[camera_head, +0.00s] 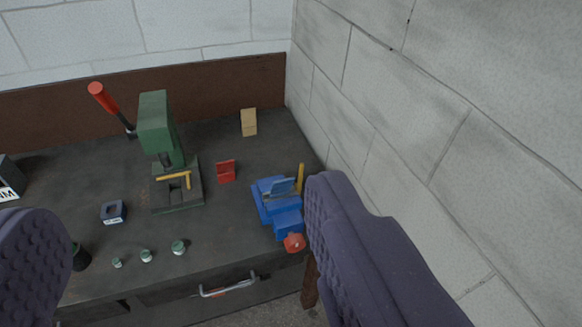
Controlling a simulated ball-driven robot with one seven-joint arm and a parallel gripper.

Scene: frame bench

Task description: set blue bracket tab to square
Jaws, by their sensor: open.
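A blue vise (287,224) stands at the bench's right front corner. A lighter blue piece with a slanted flat tab (280,187), which looks like the blue bracket, sits in the top of the vise. The tab leans rather than standing upright; its exact angle is too small to tell. A thin yellow upright piece (300,177) stands just right of it. My gripper (182,205) is open and empty, its two purple ribbed fingers wide apart in the foreground. The right finger is close beside the vise in the picture and may hide a little behind it.
A green press (157,130) with a red-handled lever stands at the back left. A red bracket (226,171), a tan bracket (248,122), a dark blue block (113,212) and several small round pieces lie on the bench. A block wall (430,120) closes the right side.

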